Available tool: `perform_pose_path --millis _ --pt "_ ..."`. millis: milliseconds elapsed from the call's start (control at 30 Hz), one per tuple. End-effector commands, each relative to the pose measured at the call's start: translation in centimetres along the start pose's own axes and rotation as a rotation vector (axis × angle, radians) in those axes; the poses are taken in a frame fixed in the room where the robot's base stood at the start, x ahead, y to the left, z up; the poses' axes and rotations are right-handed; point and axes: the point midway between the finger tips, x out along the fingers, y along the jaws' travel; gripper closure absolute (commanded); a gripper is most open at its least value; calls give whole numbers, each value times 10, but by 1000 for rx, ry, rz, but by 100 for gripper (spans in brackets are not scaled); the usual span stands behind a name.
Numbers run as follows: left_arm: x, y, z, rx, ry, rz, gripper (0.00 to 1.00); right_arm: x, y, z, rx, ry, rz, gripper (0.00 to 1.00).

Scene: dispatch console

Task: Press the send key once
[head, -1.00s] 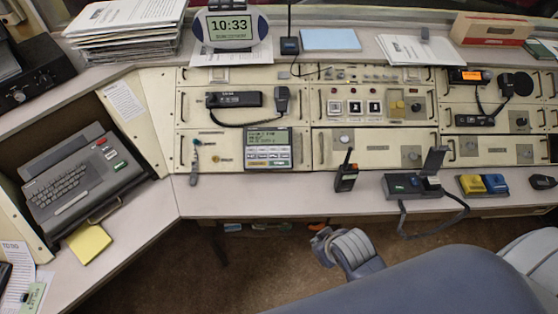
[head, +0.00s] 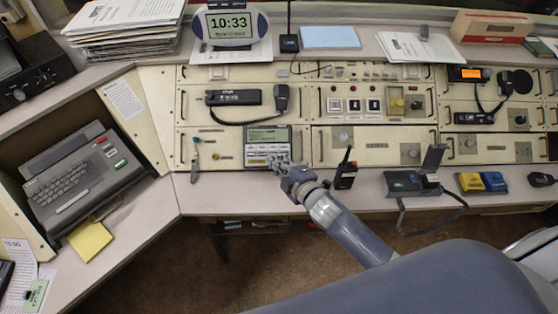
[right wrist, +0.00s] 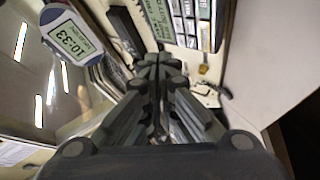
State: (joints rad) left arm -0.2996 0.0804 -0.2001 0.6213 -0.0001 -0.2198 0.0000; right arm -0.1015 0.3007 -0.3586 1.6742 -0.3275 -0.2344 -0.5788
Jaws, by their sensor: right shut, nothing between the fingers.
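A grey keyboard terminal (head: 75,185) with a red and a green key stands at the left. I cannot read which key is the send key. My right gripper (head: 279,163) is shut and empty, at the lower right of the keypad unit and hiding part of its keys. I cannot tell whether it touches. My left gripper is not in view.
A black handheld radio (head: 345,172) stands close to the right of my right gripper. A handset on a cord (head: 281,96) hangs above the keypad unit. A grey corded device (head: 410,184) is further right. The desk front left of the keypad unit is clear.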

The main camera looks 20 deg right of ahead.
Motion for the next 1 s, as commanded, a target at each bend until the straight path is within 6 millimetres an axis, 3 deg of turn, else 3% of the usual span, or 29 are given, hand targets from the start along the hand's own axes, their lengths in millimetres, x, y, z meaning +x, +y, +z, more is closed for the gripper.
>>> perform_pose_path --millis 367,800,1000 --pt "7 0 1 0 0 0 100 4 -5 4 2 -1 0 100" --pt "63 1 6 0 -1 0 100 45 -37 34 3 -2 0 100" --pt "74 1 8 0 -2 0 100 57 -44 42 3 -2 -1 100"
